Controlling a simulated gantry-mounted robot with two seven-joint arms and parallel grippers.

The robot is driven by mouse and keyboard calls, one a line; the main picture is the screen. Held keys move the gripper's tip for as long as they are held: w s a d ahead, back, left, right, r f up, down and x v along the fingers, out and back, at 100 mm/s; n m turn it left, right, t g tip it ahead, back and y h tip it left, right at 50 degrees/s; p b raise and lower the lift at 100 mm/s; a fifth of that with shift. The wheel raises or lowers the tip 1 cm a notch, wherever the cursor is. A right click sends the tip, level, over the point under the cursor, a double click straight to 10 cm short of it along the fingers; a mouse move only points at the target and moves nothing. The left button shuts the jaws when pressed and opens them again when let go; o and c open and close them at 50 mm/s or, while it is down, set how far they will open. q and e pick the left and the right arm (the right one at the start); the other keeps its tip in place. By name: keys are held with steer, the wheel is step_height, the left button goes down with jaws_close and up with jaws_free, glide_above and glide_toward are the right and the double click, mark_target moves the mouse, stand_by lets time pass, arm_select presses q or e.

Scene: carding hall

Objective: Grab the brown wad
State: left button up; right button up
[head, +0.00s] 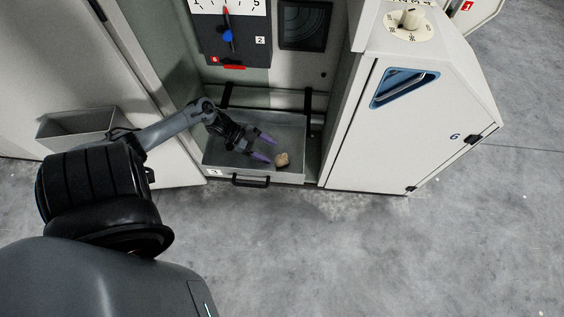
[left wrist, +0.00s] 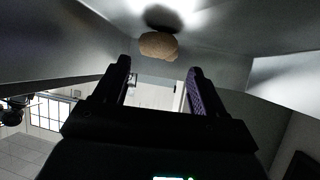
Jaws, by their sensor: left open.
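The brown wad (head: 282,159) lies in the open grey drawer (head: 294,131), toward its front right. In the left wrist view the brown wad (left wrist: 158,45) shows beyond my fingertips, roughly midway between them, with a dark shadow beside it. My left gripper (head: 268,149) is open, with purple finger pads, and reaches into the drawer from the left. In the head view its fingertips are close to the wad, on its left. The left wrist view shows the gripper (left wrist: 158,75) with nothing between its fingers. My right gripper is in neither view.
The drawer has a black handle (head: 251,181) at its front. A cabinet door with a blue-edged recess (head: 404,88) stands at right. A grey bin (head: 77,127) hangs at left. A panel with a dial (head: 228,30) is above the drawer. The floor in front is clear.

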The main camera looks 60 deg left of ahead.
mark_target(281, 159)
arm_select(q)
steer(key=b+x, duration=0.2)
steer(key=x, duration=0.2)
steer(key=shift+d+f+b, duration=0.2)
steer(key=shift+d+b, duration=0.15)
steer(key=shift+w+d, duration=0.25)
steer(key=shift+a, duration=0.1)
steer(key=shift+c, duration=0.7)
steer(key=c, duration=1)
